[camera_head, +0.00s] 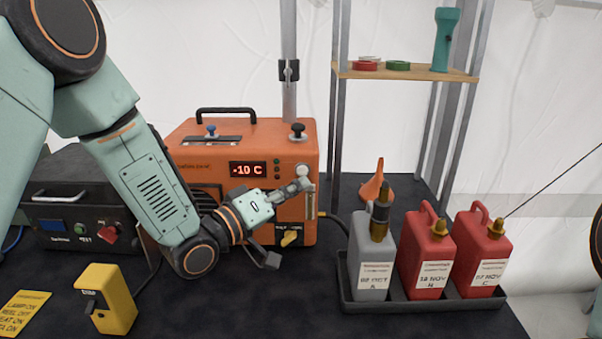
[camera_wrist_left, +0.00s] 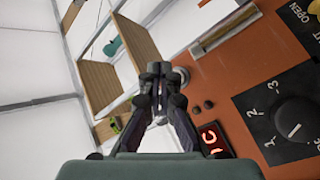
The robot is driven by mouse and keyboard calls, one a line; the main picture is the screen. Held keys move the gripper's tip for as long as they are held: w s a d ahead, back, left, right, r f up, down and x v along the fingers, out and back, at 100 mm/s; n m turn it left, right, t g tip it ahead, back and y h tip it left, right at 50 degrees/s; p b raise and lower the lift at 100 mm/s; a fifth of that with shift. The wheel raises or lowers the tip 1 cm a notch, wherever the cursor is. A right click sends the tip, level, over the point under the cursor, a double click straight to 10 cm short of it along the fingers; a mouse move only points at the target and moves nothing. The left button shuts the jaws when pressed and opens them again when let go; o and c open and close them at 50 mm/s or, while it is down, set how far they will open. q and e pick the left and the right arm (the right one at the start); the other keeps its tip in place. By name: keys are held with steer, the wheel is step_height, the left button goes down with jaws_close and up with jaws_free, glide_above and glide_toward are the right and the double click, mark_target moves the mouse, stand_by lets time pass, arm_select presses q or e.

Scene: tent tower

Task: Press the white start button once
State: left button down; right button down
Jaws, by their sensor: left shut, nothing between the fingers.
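The orange heater box (camera_head: 262,137) stands on the dark table, with a red display (camera_head: 248,169) reading -10 C. A pale round button (camera_head: 302,171) is on the right part of its front face, partly covered by my gripper. My left gripper (camera_head: 304,185) is shut and empty, its fingertips at or very close to the button; I cannot tell whether they touch. In the left wrist view the shut fingertips (camera_wrist_left: 160,69) are beside a pale round knob-like part (camera_wrist_left: 181,76) on the orange panel. My right gripper is not in view.
A grey can (camera_head: 368,262) and two red cans (camera_head: 425,255) stand in a black tray at right. An orange funnel (camera_head: 374,184) is behind them. A yellow switch box (camera_head: 108,298) and a dark box (camera_head: 70,190) are at left. A shelf (camera_head: 405,72) rises behind.

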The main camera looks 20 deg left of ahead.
mark_target(302, 171)
arm_select(q)
steer(key=shift+w+a, duration=0.2)
steer(key=shift+w, duration=0.65)
steer(key=shift+d+r, duration=0.1)
steer(key=shift+d, duration=0.1)
steer(key=shift+a, duration=0.2)
steer(key=shift+d, duration=0.15)
steer(key=shift+w, duration=0.15)
